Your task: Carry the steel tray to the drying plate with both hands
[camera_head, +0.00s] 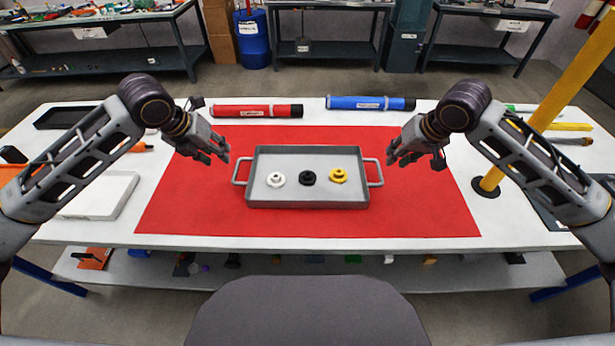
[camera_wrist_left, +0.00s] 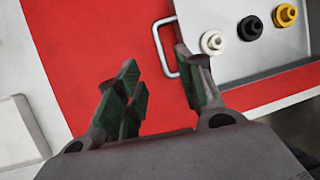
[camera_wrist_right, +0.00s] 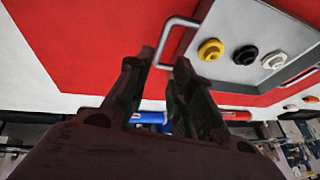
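The grey steel tray (camera_head: 310,152) lies on a red mat in the middle of the table. It holds a white part (camera_head: 275,180), a black part (camera_head: 308,177) and a yellow part (camera_head: 338,176) in a row. Its left handle (camera_head: 236,172) and right handle (camera_head: 378,173) stick out at the sides. My left gripper (camera_head: 222,152) is open and empty near the left handle. My right gripper (camera_head: 392,156) is open and empty near the right handle, whose bar shows close to its fingertips in the right wrist view (camera_wrist_right: 159,50). I cannot tell which thing is the drying plate.
A red tube (camera_head: 257,111) and a blue tube (camera_head: 370,103) lie behind the tray. A white plate (camera_head: 100,207) and a black tray (camera_head: 62,118) are at the left. A yellow post (camera_head: 555,90) stands at the right. The red mat (camera_head: 310,222) is clear in front.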

